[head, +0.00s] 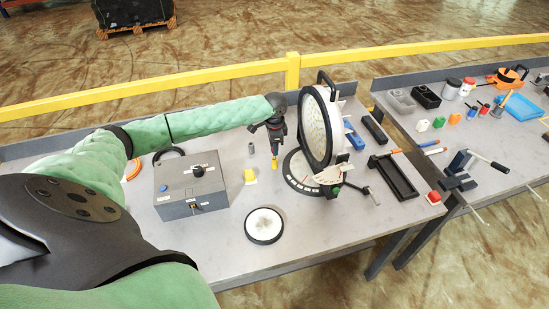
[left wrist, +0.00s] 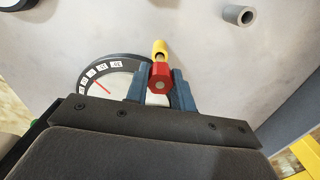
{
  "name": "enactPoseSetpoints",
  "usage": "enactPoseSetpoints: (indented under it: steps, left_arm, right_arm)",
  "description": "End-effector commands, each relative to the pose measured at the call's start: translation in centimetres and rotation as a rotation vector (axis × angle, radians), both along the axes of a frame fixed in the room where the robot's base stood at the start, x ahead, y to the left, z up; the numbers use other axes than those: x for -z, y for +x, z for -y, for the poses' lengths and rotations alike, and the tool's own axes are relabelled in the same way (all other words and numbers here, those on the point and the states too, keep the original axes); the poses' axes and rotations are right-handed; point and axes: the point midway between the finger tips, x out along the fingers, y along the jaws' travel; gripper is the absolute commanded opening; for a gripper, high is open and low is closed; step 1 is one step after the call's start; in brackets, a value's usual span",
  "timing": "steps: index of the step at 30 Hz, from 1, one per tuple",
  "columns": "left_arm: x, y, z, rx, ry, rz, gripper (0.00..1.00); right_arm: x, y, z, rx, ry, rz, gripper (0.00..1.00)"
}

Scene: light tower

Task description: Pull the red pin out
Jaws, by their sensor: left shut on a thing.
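My left gripper (head: 275,145) is shut on the red pin (left wrist: 160,77), which sits between its two blue-grey fingers in the left wrist view. A yellow piece (left wrist: 160,47) shows just past the pin's red end; a yellow tip (head: 274,163) also shows below the gripper in the head view. I cannot tell whether the yellow piece is joined to the pin. The round lamp (head: 318,130) stands tilted upright just right of the gripper. Its dial base (head: 299,181) has a scale, and it shows beside the left finger in the left wrist view (left wrist: 94,72). My right gripper is not in view.
A grey control box (head: 190,186) stands left of the gripper. A white disc (head: 264,225) lies in front. A black tray (head: 395,177) is to the right.

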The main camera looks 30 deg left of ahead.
Motion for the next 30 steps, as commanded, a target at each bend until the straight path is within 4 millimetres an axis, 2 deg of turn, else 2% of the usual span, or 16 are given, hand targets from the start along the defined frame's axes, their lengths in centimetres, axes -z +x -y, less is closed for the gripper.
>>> enactPoseSetpoints:
  steps: [9, 30]
  left_arm:
    - [-1.2, 0.0, 0.0, 0.000, 0.000, 0.000, 0.00]
    - [-3.3, 0.0, 0.0, 0.000, 0.000, 0.000, 0.00]
  right_arm:
    - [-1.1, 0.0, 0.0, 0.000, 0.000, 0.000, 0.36]
    - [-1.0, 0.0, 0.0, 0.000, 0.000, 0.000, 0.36]
